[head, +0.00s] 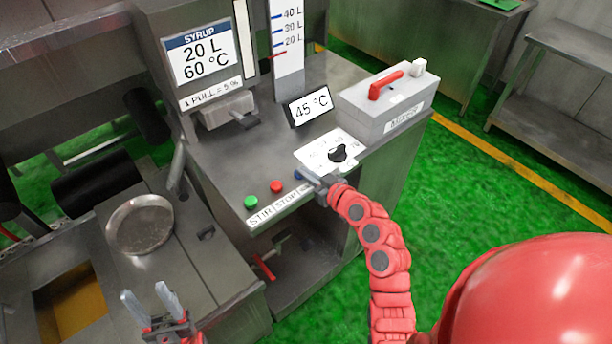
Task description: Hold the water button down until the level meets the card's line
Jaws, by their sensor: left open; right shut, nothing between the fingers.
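The card (203,52) on the upright panel reads "SYRUP 20 L 60 °C". Beside it a white level scale (288,65) shows 40 L, 30 L and 20 L marks, with a small red mark just below the 20 L line. The blue button (299,175) is on the console's front edge, right of a green button (251,202) and a red button (276,186). My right gripper (306,177) is shut and empty, its tips at the blue button and partly covering it; pressing contact is unclear. My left gripper (149,300) is open and empty at lower left.
A display (309,105) reads 45 °C. A black dial (338,153) and a grey box with a red handle (386,85) stand on the console. A round metal pan (140,224) is at left. Green floor is open at right.

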